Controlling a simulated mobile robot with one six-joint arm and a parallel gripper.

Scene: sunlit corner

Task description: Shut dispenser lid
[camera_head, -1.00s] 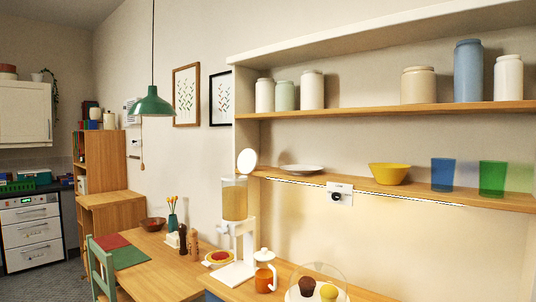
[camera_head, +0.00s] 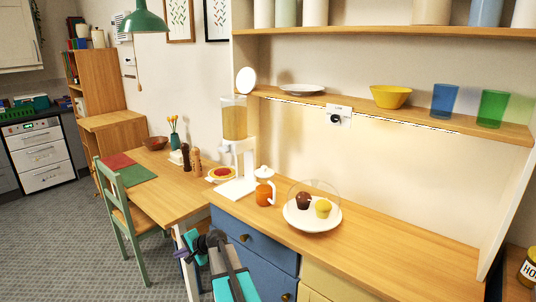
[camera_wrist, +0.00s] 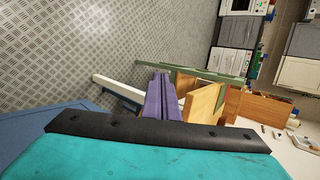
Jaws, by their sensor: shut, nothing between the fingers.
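The dispenser (camera_head: 234,122) stands on the wooden counter, with a clear hopper of tan contents on a white stand. Its round white lid (camera_head: 246,80) stands upright at the hopper's top right, so the dispenser is open. My gripper (camera_head: 203,243) is low in front of the blue drawers, below the counter and well away from the dispenser. Its purple fingers (camera_wrist: 158,98) are together and empty in the wrist view. The dispenser is not seen in the wrist view.
The shelf (camera_head: 430,122) runs close beside the lid. A green chair (camera_head: 118,205) stands left. The counter's right part is clear.

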